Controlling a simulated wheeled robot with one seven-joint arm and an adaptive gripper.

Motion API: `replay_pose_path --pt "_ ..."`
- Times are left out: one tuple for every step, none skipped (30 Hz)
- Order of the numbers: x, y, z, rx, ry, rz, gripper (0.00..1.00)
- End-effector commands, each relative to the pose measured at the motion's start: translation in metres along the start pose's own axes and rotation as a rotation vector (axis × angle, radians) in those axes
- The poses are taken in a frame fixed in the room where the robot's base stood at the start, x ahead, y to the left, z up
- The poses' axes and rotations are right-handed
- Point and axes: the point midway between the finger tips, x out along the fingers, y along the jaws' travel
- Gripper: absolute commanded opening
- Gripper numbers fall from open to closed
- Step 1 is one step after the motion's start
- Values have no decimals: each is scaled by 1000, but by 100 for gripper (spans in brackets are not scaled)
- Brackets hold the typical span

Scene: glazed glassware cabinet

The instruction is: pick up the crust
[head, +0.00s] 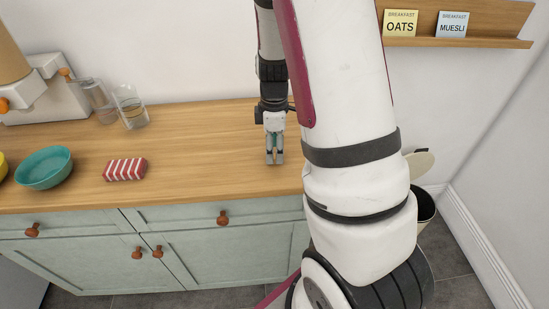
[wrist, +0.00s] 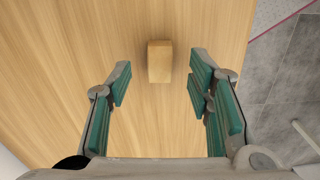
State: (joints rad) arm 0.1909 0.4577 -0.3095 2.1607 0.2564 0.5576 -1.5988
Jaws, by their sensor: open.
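A small tan block (wrist: 160,62), which looks like the crust, lies on the wooden counter in the wrist view. My gripper (wrist: 160,84) is open, with one green-padded finger to each side of the block's line. The block is near the level of the fingertips in the picture, with clear gaps on both sides. In the head view my gripper (head: 275,160) points down over the counter, left of my large white arm link. I cannot make out the block in the head view; it may be hidden by the gripper or the arm.
A red-and-white striped packet (head: 125,169) and a teal bowl (head: 44,168) are on the counter (head: 210,160) at left. A shelf (head: 460,42) holds oats and muesli packs. The counter's edge is near the block on the right in the wrist view.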

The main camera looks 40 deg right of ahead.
Motion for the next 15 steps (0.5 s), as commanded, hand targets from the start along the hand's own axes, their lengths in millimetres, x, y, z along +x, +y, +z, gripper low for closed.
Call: replay_pose_path --pt "8 -1 0 1 -1 -4 47" --pt "11 -1 0 0 -1 -3 47" --pt "15 0 0 1 0 -2 47" --pt "18 0 0 1 0 -2 47" --pt "20 0 0 1 0 -2 47" --pt "22 0 0 0 0 -1 47" --pt "22 0 0 0 0 0 47" --pt "23 0 0 0 1 1 47" --pt "23 0 0 0 1 1 47" --pt "23 0 0 0 1 1 47" --pt "23 0 0 0 1 1 47" --pt "23 0 0 0 1 1 47" --pt "23 0 0 0 1 1 47" --pt "23 0 0 0 1 1 42" --pt "23 0 0 0 1 1 33"
